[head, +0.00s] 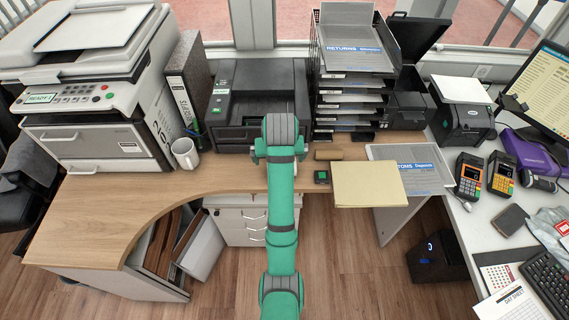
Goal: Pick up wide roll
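I cannot make out a wide roll with certainty. A small brown object (328,155), too small to identify, lies on the wooden counter (130,205) just right of my green arm. A pale patch shows at the left edge of my arm, mostly covered by it. My arm reaches forward over the middle of the counter. My gripper is hidden behind the arm, so its fingers and anything between them do not show.
A white mug (185,153) stands left of my arm by a binder (190,80) and a large copier (95,95). A black printer (235,105) is behind. A small green-topped black box (321,177) and a yellow folder (368,184) lie right. A tray stack (350,65) stands behind.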

